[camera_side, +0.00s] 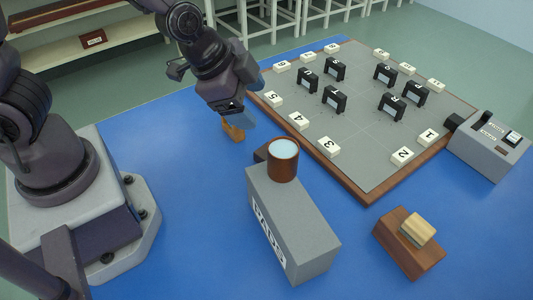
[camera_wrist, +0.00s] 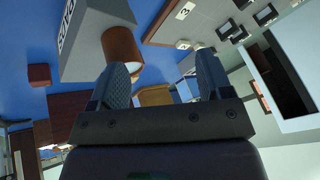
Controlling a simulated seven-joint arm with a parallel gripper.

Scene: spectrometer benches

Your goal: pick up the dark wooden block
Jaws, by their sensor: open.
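An orange-brown wooden block (camera_side: 233,131) stands on the blue table just below my gripper (camera_side: 236,115) in the side view. It is darker than the pale wooden block on the stand at right, and I take it as the dark wooden block. In the wrist view the brown block (camera_wrist: 155,96) shows between the two fingers of my gripper (camera_wrist: 163,70).
A grey labelled box (camera_side: 300,225) with a brown cylinder (camera_side: 283,163) stands close by at right. A wood-edged grey board (camera_side: 370,130) with numbered tags and black holders lies beyond. A pale block (camera_side: 418,229) sits on a brown stand (camera_side: 400,250).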

